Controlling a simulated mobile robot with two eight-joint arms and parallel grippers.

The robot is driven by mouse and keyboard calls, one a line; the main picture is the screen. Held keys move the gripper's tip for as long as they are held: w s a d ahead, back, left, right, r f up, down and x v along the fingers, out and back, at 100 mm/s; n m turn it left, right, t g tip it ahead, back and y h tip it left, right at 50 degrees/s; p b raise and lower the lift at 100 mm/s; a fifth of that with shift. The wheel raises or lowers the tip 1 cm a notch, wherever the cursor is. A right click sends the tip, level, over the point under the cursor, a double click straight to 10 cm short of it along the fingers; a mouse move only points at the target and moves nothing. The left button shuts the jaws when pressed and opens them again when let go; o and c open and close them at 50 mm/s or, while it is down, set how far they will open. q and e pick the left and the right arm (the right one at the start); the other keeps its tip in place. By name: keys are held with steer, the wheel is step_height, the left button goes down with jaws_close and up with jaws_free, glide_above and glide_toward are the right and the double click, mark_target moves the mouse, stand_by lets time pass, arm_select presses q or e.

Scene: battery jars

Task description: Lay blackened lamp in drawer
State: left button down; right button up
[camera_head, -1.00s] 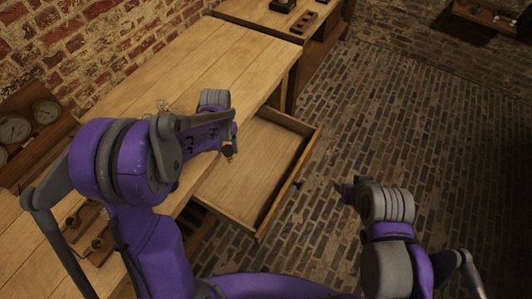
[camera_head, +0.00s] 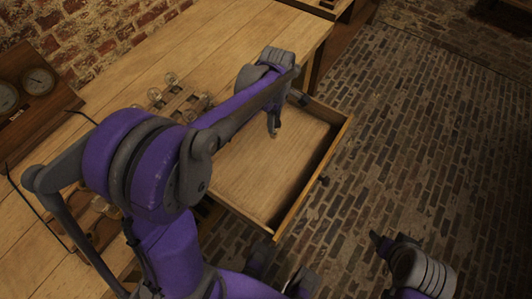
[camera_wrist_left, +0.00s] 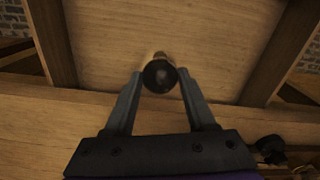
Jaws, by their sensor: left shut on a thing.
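The drawer (camera_head: 258,180) stands pulled out from the table, and its bare wooden floor shows. It also shows in the left wrist view (camera_wrist_left: 200,35), below the gripper. My left gripper (camera_head: 274,130) is over the drawer, near its far part. In the left wrist view, the left gripper (camera_wrist_left: 160,85) is shut on the blackened lamp (camera_wrist_left: 160,76), whose dark round bulb faces the camera. In the head view only a small bit of the lamp (camera_head: 274,136) shows at the fingertips. My right gripper (camera_head: 377,240) is low at the right, over the floor, and its jaws are unclear.
On the wooden table (camera_head: 215,50), a wooden rack (camera_head: 188,104) with several clear bulbs stands behind my left arm. A panel with round gauges (camera_head: 38,82) stands at the left wall. The brick floor right of the drawer is clear.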

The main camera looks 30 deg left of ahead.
arm_select(q)
steer(key=n, duration=0.1)
steer(key=s+a+n, duration=0.1)
steer(key=n, duration=0.1)
steer(key=n+b, duration=0.1)
steer(key=n, duration=0.1)
steer(key=shift+s+a+r, duration=0.15)
steer(key=shift+s+r, duration=0.05)
steer(key=shift+r, duration=0.15)
steer(key=f+n, duration=0.1)
steer(key=f, duration=0.2)
steer(key=f+n+b, duration=0.1)
steer(key=f, duration=0.2)
steer(key=f+n+b, duration=0.1)
steer(key=f, duration=0.2)
steer(key=shift+s+a+f+n, duration=0.1)
steer(key=shift+s+a+n, duration=0.25)
steer(key=shift+n, duration=0.05)
steer(key=shift+f, duration=0.15)
steer(key=shift+c, duration=1.1)
jaws_free()
